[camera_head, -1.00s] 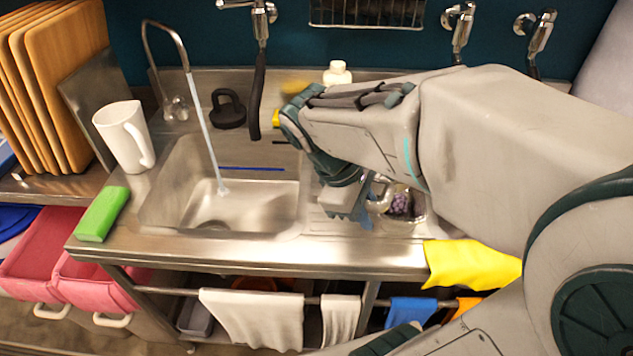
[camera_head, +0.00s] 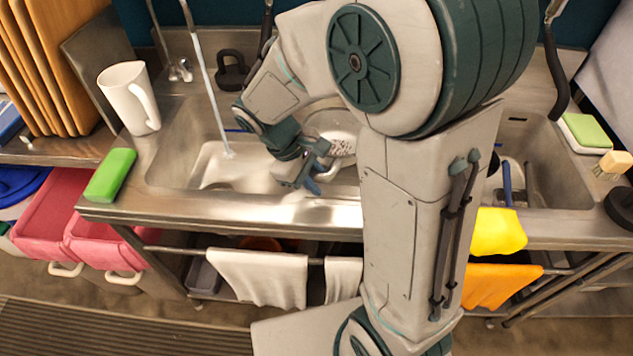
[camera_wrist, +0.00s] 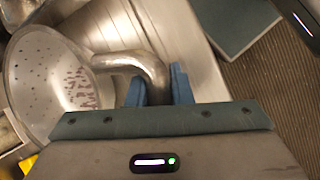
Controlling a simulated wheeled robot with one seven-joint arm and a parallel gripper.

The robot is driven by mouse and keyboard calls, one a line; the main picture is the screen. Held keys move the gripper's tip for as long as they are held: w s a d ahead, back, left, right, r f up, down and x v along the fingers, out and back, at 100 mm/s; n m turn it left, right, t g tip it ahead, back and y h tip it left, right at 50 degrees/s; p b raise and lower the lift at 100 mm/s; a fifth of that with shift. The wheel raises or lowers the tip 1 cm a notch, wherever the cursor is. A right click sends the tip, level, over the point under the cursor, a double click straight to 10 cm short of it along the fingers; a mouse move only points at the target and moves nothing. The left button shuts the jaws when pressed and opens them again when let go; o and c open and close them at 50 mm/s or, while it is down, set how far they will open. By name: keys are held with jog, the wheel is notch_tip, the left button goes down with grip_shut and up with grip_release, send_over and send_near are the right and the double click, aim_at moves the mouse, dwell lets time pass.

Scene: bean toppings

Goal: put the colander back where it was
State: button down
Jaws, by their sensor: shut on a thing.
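The metal colander (camera_head: 341,128) is partly hidden behind my arm in the head view. In the wrist view, the colander (camera_wrist: 48,75) is a round, shiny bowl with small holes and reddish bits or marks inside. Its curved handle (camera_wrist: 140,62) runs between the two blue fingers of my gripper (camera_wrist: 157,86), which is shut on it. In the head view, my gripper (camera_head: 310,178) is at the right side of the left basin, with the colander beside and behind it. Whether the colander touches the sink cannot be told.
Water (camera_head: 208,85) runs into the left basin (camera_head: 172,165). A white mug (camera_head: 128,97) and green sponge (camera_head: 111,175) stand at left. A black weight-like object (camera_head: 230,72) is behind the basin. Cloths (camera_head: 258,276) hang below the front edge. A right basin (camera_head: 555,165) lies beyond my arm.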

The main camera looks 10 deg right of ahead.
jog(key=shift+f, duration=0.9)
jog(key=c, duration=1.3)
grip_release()
jog(key=shift+r, duration=0.1)
jog(key=v, duration=1.2)
jog(key=s+d+m+t+y, duration=0.4)
jog(key=s+d+m+y, duration=0.1)
jog(key=s+d+m, duration=0.3)
jog(key=shift+s+d+f+m, duration=0.2)
jog(key=shift+s+d+m, duration=0.2)
jog(key=shift+s+m, duration=0.55)
jog(key=shift+s+n, duration=0.2)
jog(key=shift+n, duration=0.05)
